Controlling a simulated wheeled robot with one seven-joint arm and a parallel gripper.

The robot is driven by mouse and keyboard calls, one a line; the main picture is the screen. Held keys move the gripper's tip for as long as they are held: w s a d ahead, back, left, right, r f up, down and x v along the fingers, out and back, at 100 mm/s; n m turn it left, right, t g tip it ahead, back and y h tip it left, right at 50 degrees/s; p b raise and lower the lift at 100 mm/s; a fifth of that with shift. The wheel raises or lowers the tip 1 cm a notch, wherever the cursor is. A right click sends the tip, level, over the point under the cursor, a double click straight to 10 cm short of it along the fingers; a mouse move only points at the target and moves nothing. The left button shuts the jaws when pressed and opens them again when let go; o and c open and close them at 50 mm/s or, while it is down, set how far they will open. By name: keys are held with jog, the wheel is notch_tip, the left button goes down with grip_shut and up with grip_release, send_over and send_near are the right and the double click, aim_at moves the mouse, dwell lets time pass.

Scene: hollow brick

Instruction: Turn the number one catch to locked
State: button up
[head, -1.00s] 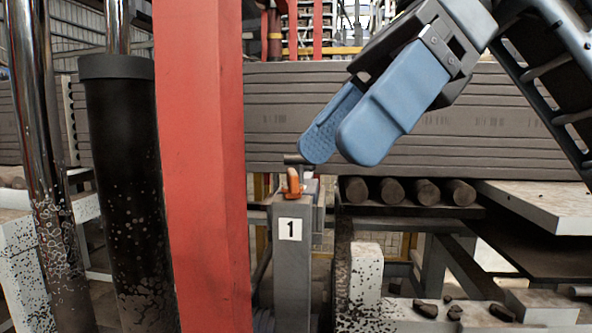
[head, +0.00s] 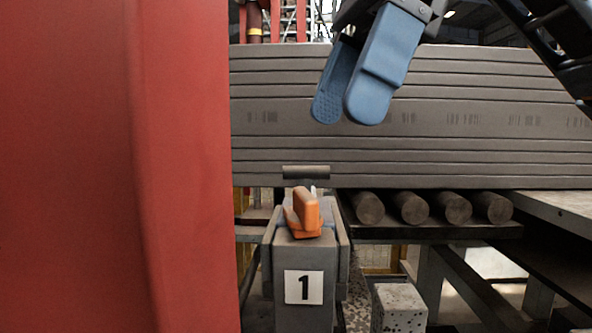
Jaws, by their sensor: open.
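The number one catch is an orange lever (head: 308,214) on top of a grey post (head: 304,262) in the head view. The post carries a white plate with a black 1 (head: 304,287). The lever stands up from the post top, its broad face turned partly to me. My gripper (head: 340,112), with blue fingers pointing down, is above and slightly right of the lever, clearly apart from it. It is open and empty. Nothing hides the lever.
A wide red column (head: 180,170) fills the left side. A stack of grey slabs (head: 420,150) spans the back on several dark rollers (head: 410,208). A short grey bar (head: 305,172) sits just behind the lever. A speckled block (head: 398,305) stands low right of the post.

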aim_at(306, 192)
jog(key=b+x, duration=0.1)
jog(key=x, duration=0.6)
jog(key=shift+a+f, duration=0.25)
jog(key=shift+f, duration=0.05)
jog(key=c, duration=1)
jog(key=m+t+b, duration=0.1)
jog(key=m, duration=0.1)
jog(key=shift+s+m, duration=0.1)
jog(key=shift+m, duration=0.3)
jog(key=shift+c, duration=0.2)
jog(key=o, duration=1)
jog(key=shift+o, duration=0.2)
jog(key=shift+r, duration=0.1)
